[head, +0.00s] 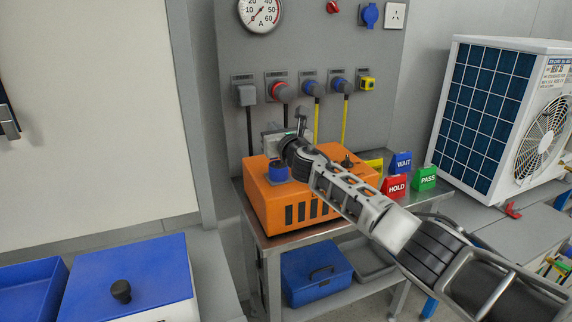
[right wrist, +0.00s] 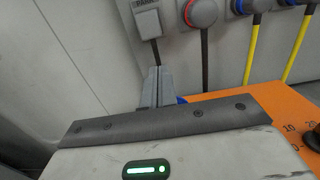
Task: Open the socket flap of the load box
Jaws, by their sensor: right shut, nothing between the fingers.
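The load box (head: 262,210) is an orange case with dark slots in its front, standing on a metal table. A blue socket (head: 278,174) sits on its left part; whether its flap is up or down is not clear. My right gripper (head: 271,138) is just above and behind the socket, its arm reaching across the box from the lower right. In the right wrist view its fingers (right wrist: 158,87) are shut and empty. A bit of blue (right wrist: 181,100) shows just right of them, mostly hidden by the gripper body. My left gripper is out of view.
Behind the box, plugs with cables (head: 283,92) hang on a grey panel, with cables close to the gripper. HOLD (head: 394,187), WAIT (head: 401,162) and PASS (head: 424,178) blocks stand to the right. A blue case (head: 315,277) lies on the lower shelf.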

